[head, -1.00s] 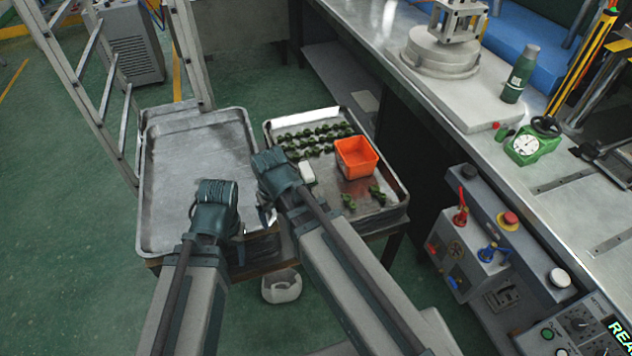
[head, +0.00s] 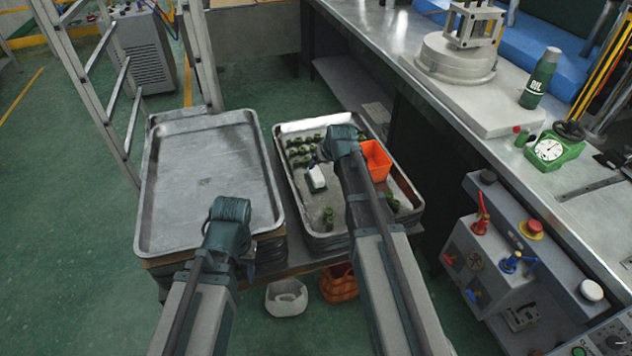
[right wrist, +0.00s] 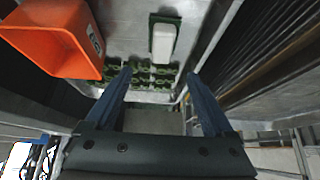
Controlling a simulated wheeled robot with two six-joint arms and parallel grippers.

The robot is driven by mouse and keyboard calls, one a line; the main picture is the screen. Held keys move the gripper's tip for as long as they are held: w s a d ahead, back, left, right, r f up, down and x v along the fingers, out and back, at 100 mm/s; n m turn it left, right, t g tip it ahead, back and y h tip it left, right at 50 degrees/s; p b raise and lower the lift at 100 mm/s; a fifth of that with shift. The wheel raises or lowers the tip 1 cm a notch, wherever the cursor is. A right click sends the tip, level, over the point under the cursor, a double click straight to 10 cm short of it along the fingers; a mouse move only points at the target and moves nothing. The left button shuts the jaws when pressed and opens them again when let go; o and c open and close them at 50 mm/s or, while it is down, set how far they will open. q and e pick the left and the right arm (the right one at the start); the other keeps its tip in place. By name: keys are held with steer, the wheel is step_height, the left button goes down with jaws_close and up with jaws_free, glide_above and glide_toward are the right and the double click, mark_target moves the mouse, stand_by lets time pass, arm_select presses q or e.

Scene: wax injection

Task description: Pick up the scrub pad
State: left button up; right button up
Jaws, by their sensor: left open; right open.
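The scrub pad (head: 316,178) is a small white block with a green side, lying in the right metal tray. In the right wrist view the scrub pad (right wrist: 163,42) is a white block on a green base, ahead of the fingers. My right gripper (right wrist: 160,78) is open and empty, its two blue fingers apart from the pad. In the head view my right wrist covers much of that gripper, just right of the pad. My left gripper (head: 236,240) hangs by the front edge of the left tray, its fingers mostly hidden.
The orange bin (head: 376,160) stands in the right tray (head: 405,190), close to my right arm. Several green pieces (head: 300,152) lie around the pad. The left tray (head: 205,165) is empty. A workbench (head: 400,50) and control box (head: 495,250) stand to the right.

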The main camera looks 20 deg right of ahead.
mark_target(316, 173)
steer(key=shift+b+x, duration=3.65)
steer(key=shift+x, duration=0.6)
steer(key=shift+a+f, duration=0.1)
steer(key=shift+f, duration=0.05)
steer(key=b+x, duration=0.4)
steer(key=x, duration=0.1)
steer(key=shift+a+f+b, duration=0.1)
steer(key=shift+a+b, duration=0.05)
steer(key=shift+b, duration=0.15)
steer(key=c, duration=1.2)
steer(key=shift+r, duration=0.2)
